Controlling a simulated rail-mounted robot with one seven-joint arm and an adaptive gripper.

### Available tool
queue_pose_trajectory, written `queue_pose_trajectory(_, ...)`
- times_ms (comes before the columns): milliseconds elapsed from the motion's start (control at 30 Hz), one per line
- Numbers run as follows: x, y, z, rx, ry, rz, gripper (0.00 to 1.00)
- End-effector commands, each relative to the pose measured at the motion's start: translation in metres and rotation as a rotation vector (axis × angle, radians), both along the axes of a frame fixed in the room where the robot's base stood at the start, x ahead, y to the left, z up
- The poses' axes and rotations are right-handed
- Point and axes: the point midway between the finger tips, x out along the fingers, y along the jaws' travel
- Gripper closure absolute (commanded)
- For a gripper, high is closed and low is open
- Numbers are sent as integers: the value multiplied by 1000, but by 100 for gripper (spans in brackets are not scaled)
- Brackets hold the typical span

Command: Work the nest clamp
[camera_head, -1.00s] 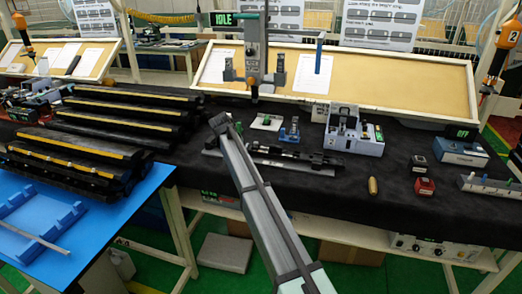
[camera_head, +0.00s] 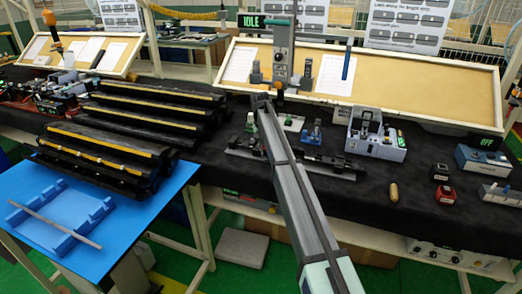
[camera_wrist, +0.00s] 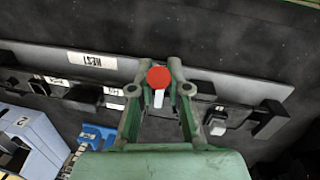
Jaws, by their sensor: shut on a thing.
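In the wrist view, the nest (camera_wrist: 235,83) is a long grey plate with black fittings and a white NEST label. My gripper (camera_wrist: 160,90) has green fingers on either side of the clamp's red knob (camera_wrist: 158,76), which sits on a short white stem. The fingers are closed in on this clamp handle. In the head view, the nest (camera_head: 335,167) lies on the black bench cloth, partly covered by my arm. The gripper and the red knob cannot be made out clearly there.
In the head view, a blue fixture (camera_head: 312,133) and a grey-blue boxed device (camera_head: 377,137) stand behind the nest. A gantry post (camera_head: 283,50) with an IDLE sign rises behind. Black trim strips (camera_head: 120,150) are stacked at left. A brass cylinder (camera_head: 394,192) stands at right.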

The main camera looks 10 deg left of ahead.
Motion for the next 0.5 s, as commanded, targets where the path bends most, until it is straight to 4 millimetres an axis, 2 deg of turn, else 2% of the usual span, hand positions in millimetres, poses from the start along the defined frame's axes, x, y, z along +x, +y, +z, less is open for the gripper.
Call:
queue_pose_trajectory(267, 0, 0, -1, 0, 2, 0, 100)
queue_pose_trajectory(300, -1, 0, -1, 0, 2, 0, 80)
queue_pose_trajectory(367, -1, 0, -1, 0, 2, 0, 59)
queue_pose_trajectory(500, 0, 0, -1, 0, 1, 0, 58)
